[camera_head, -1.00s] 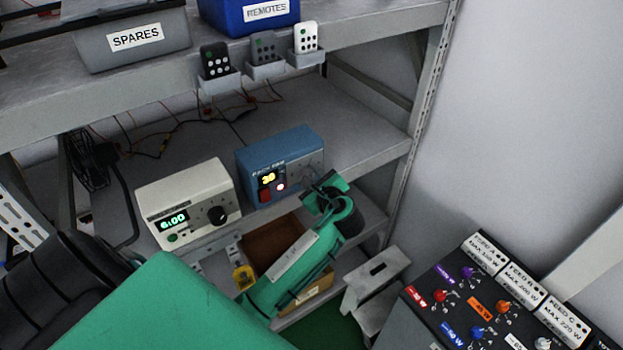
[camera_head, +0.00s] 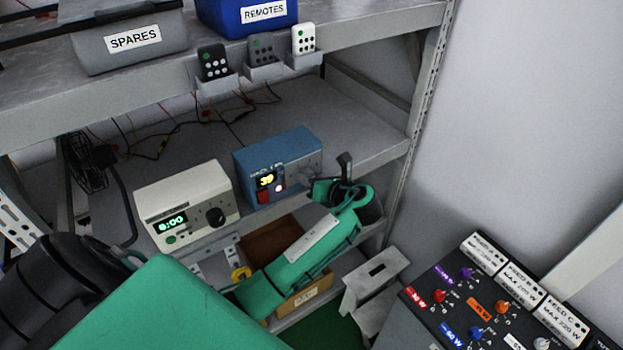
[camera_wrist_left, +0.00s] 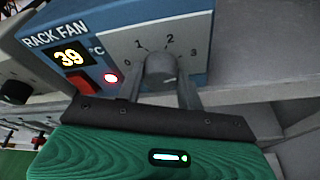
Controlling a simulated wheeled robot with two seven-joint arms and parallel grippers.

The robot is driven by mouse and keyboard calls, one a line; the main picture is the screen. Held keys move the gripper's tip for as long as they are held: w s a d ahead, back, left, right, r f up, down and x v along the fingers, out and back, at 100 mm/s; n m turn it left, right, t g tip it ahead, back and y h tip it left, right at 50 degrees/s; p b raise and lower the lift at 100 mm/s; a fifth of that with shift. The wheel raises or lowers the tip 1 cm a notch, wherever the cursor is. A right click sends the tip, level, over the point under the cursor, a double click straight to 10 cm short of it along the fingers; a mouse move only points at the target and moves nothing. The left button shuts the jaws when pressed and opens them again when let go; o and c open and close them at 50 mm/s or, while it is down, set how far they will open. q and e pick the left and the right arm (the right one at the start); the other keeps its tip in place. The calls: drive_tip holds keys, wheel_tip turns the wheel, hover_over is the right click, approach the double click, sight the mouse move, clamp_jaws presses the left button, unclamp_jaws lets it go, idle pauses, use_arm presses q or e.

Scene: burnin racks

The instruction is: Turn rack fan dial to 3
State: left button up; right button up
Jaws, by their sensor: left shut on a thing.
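The rack fan unit (camera_head: 272,157) is a blue box on the middle shelf, with a yellow "39" display, a red switch and a lit indicator. In the left wrist view, its grey dial (camera_wrist_left: 160,68) sits amid the marks 0, 1, 2 and 3. My left gripper (camera_wrist_left: 163,82) is shut on the dial, with a finger on each side. The dial's pointer is hard to make out, so I cannot tell its setting. In the head view my left gripper (camera_head: 318,182) is at the right of the unit's front, and the dial is partly hidden. My right gripper is not in view.
A cream unit (camera_head: 187,200) with a green display and black knob stands left of the fan unit. Remotes in holders (camera_head: 262,68) hang on the upper shelf edge. A panel with coloured knobs (camera_head: 478,310) is at lower right.

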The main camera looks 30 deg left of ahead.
use_arm(q)
drive_tip(key=shift+f+m, duration=0.1)
drive_tip(key=shift+m, duration=0.3)
idle(0.3)
drive_tip(key=o, duration=1)
drive_tip(key=b+v, duration=0.4)
drive_tip(key=v, duration=1)
drive_tip(key=shift+w+b, duration=0.2)
drive_tip(key=shift+b, duration=0.15)
